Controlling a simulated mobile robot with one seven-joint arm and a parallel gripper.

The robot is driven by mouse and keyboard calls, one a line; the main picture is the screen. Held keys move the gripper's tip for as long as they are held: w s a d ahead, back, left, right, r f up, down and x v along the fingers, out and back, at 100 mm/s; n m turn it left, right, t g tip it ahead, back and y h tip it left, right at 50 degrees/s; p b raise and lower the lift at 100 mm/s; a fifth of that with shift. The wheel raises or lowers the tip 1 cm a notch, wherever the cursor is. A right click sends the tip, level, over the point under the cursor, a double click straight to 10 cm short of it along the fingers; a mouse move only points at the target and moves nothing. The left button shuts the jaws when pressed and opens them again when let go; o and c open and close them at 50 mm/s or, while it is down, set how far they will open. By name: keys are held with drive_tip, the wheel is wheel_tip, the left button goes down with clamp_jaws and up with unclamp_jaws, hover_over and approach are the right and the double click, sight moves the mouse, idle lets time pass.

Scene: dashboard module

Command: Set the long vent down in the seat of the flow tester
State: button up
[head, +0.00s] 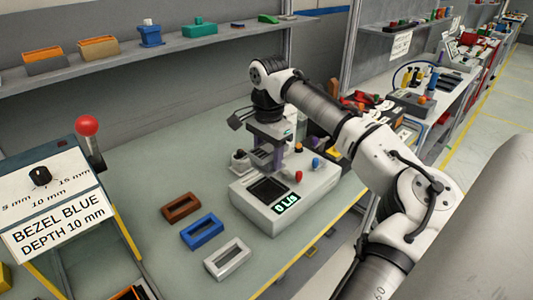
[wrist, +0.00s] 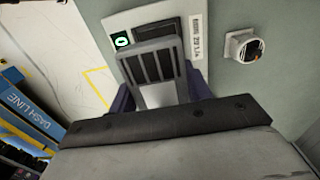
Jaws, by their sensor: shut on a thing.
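My gripper (head: 265,158) is shut on the long vent, over the flow tester in the head view. In the wrist view the vent (wrist: 155,66) is a dark grey slatted frame between the purple fingers of my gripper (wrist: 160,94). The flow tester (head: 315,184) is a light grey box with a green display reading 0 L/s and a dark recessed seat (head: 267,189) on top. In the wrist view the tester (wrist: 116,24) lies beyond the vent, with part of its dark seat (wrist: 160,29) showing. The vent appears above the seat; the exact gap is unclear.
Brown (head: 181,207), blue (head: 185,238) and white (head: 210,265) frames lie on the bench left of the tester. A round grey fixture (head: 240,160) stands behind it. A bezel selector with a red-knobbed lever (head: 87,126) is at left.

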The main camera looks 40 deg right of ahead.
sight(268, 148)
drive_tip(key=shift+r, duration=0.1)
drive_tip(key=shift+f+b, duration=1.05)
drive_tip(key=shift+f, duration=1.9)
drive_tip(key=shift+p, duration=0.95)
drive_tip(key=shift+f+b, duration=0.5)
drive_tip(key=shift+f, duration=0.65)
drive_tip(key=o, duration=1.1)
drive_tip(key=shift+o, duration=0.2)
wheel_tip(268, 148, up, 14)
drive_tip(key=shift+f+b, duration=0.1)
drive_tip(key=shift+b, duration=0.65)
